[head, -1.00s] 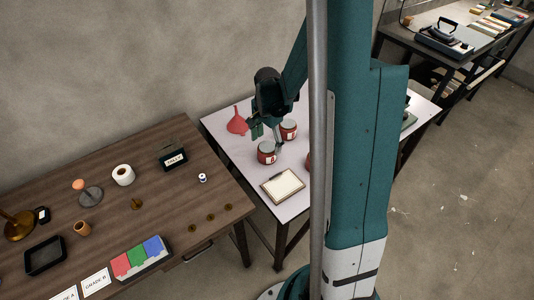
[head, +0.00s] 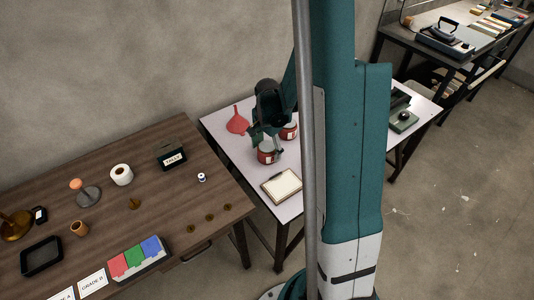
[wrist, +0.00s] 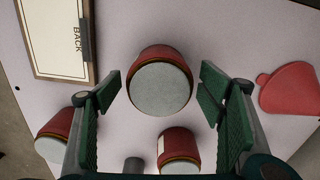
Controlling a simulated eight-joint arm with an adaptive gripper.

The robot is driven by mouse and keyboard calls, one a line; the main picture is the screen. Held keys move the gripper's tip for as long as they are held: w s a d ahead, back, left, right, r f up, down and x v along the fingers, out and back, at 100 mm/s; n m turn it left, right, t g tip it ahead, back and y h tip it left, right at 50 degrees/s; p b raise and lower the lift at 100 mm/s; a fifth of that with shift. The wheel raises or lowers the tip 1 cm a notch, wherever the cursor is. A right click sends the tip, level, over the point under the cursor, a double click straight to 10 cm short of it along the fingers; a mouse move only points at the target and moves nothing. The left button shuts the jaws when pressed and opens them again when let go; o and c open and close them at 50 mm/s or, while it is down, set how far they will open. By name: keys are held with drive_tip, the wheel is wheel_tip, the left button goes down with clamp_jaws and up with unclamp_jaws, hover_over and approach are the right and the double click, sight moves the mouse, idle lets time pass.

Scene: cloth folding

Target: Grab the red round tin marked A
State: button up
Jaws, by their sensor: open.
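A red round tin with a pale lid (wrist: 160,88) stands upright between the two green fingers of my gripper (wrist: 161,80) in the wrist view. The fingers are open, with a gap on each side of it. In the head view my gripper (head: 267,138) is over the front red tin (head: 267,157), which has a white label; its letter is too small to read. A second red tin (head: 289,131) stands behind it. In the wrist view two other red tins show, one at lower left (wrist: 52,135) and one with a white label edge at lower middle (wrist: 182,150).
A red funnel (head: 237,122) and a clipboard (head: 281,187) lie on the white table (head: 225,147) near the tins. My arm column hides part of that table. A brown table (head: 150,205) with various items stands at left.

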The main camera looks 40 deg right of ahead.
sight(267, 146)
drive_tip(key=shift+c, duration=0.7)
drive_tip(key=c, duration=1.3)
drive_tip(key=shift+r, duration=0.2)
drive_tip(key=shift+r+p, duration=1.2)
drive_tip(key=shift+r, duration=3.65)
